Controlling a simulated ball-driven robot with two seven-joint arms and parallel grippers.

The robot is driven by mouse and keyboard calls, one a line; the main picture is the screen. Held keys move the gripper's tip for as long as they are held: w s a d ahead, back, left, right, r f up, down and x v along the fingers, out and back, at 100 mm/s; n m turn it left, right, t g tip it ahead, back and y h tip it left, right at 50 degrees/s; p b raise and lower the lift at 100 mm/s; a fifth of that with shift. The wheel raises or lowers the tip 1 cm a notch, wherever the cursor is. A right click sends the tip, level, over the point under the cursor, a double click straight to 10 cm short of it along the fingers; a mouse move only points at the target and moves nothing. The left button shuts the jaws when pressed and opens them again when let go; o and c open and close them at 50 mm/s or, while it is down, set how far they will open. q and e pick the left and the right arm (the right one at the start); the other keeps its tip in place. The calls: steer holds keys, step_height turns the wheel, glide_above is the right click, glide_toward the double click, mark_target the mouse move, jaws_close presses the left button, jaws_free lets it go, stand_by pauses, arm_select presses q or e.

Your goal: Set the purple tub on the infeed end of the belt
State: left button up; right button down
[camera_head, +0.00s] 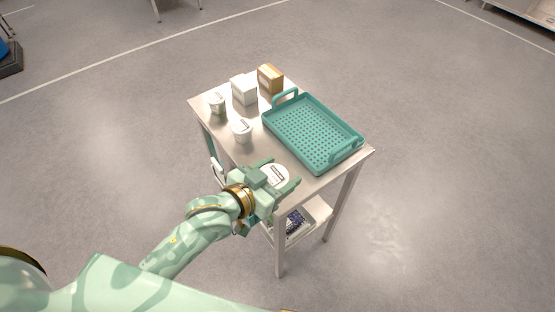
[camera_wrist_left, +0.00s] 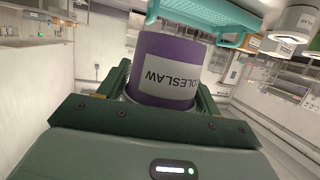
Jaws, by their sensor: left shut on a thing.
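The purple tub (camera_wrist_left: 169,67) has a white label reading "OLESLAW" in the left wrist view. In the head view only its white lid (camera_head: 275,176) shows, between the fingers. My left gripper (camera_head: 279,172) is shut on the tub, at the near edge of the small metal table (camera_head: 302,184). I cannot tell whether the tub touches the tabletop. The gripper's dark green fingers (camera_wrist_left: 166,87) show on both sides of the tub in the left wrist view. No belt can be made out in the head view. My right gripper is not in view.
A teal perforated tray (camera_head: 325,165) fills the table's right side. Two white tubs (camera_head: 242,131) (camera_head: 217,104), a white box (camera_head: 244,90) and a brown box (camera_head: 270,79) stand on the table. A lower shelf (camera_head: 310,217) holds dark items.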

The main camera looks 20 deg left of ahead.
arm_select(q)
steer(key=shift+s+r, duration=0.15)
steer(key=shift+s, duration=0.1)
steer(key=o, duration=0.5)
steer(key=c, duration=0.8)
steer(key=shift+c, duration=0.2)
